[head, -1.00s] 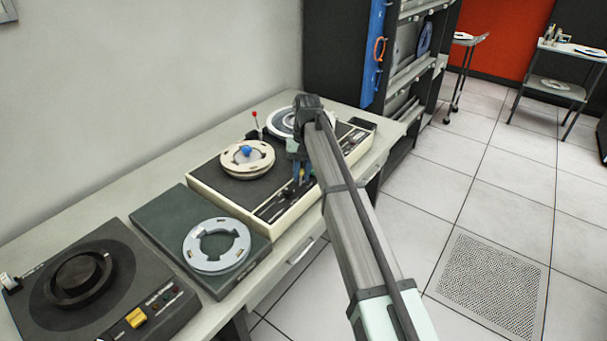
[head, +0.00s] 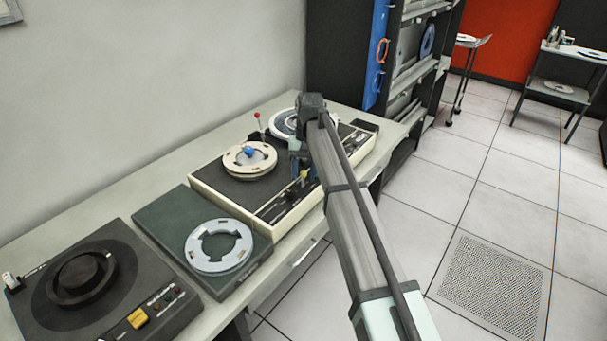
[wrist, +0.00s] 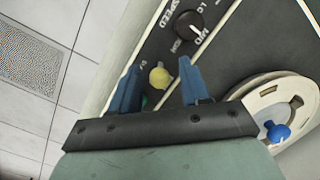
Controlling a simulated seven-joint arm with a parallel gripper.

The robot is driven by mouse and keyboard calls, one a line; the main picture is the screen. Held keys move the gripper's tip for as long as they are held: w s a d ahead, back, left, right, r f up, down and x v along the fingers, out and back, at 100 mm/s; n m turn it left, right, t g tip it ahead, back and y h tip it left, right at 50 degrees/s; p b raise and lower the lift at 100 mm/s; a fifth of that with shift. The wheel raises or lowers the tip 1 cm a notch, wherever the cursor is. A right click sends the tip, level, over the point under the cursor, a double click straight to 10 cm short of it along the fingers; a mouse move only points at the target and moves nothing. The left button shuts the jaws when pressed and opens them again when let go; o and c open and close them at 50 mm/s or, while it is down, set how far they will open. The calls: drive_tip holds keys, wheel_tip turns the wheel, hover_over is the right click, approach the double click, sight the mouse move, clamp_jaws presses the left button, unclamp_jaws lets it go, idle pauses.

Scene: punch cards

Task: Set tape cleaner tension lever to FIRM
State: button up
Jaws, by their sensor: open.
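The cream-edged tape cleaner (head: 232,203) stands on the bench with a dark top. A yellow knob (head: 304,174) shows near its front edge, below my gripper (head: 300,163). In the wrist view the yellow knob (wrist: 159,77) lies between the two blue fingers of my open gripper (wrist: 160,68), with a gap on each side. I cannot tell whether the fingers reach down to its height. A lever with a red ball (head: 257,116) stands at the machine's back edge. No FIRM label is readable, so I cannot tell which is the tension lever.
A black SPEED dial (wrist: 188,25) is just beyond the fingers. A cream reel with a blue hub (head: 249,158) sits on the deck's left, and another reel (head: 287,123) is behind my arm. A grey ring (head: 218,245) and dark turntable unit (head: 88,280) are further left.

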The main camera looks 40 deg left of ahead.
sight(304, 173)
wheel_tip(304, 173, up, 6)
drive_tip(key=w, duration=0.1)
drive_tip(key=shift+a+r, duration=0.2)
drive_tip(key=shift+r, duration=0.05)
drive_tip(key=shift+w, duration=0.1)
wheel_tip(304, 173, up, 4)
drive_tip(key=n+t+y, duration=0.1)
drive_tip(key=n, duration=0.1)
drive_tip(key=shift+t, duration=0.4)
drive_tip(key=f, duration=0.4)
drive_tip(key=s+f, duration=0.1)
drive_tip(key=f, duration=0.8)
drive_tip(key=shift+s+d+f, duration=0.15)
drive_tip(key=shift+s+f, duration=0.05)
drive_tip(key=shift+f, duration=0.05)
clamp_jaws()
